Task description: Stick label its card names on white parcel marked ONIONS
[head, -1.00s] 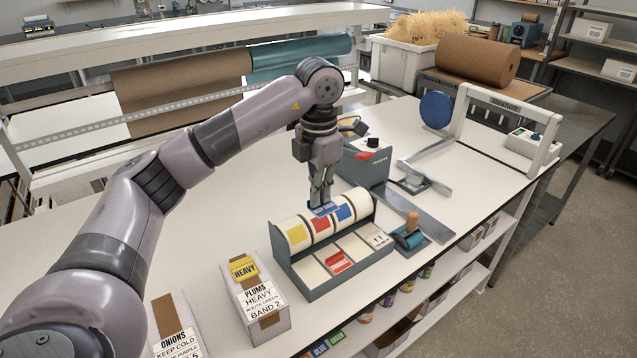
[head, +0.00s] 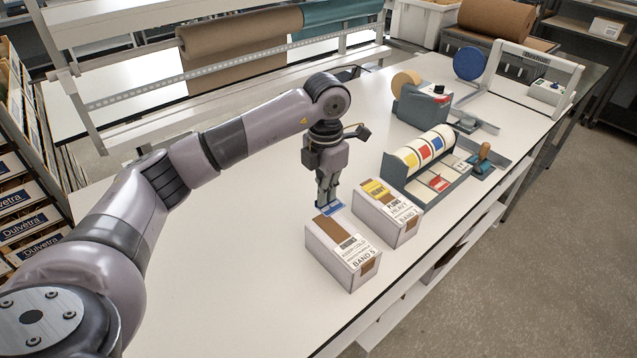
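The white ONIONS parcel (head: 326,258) stands on the bench in the head view, with a brown tape strip and a printed card (head: 352,250) on top. The card reads ONIONS, KEEP COLD and BAND 5; a line between is too small to read. My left gripper (head: 328,205) points down, its fingers shut on a small blue label (head: 334,209). The label is at the far end of the ONIONS parcel in the picture, close to the PLUMS parcel; its height above the parcel is hard to tell. My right gripper is not in view.
Behind are a label dispenser (head: 408,184) with coloured rolls, a wooden-handled stamp (head: 483,158) and a tape dispenser (head: 420,109). The bench (head: 230,240) is clear on the left.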

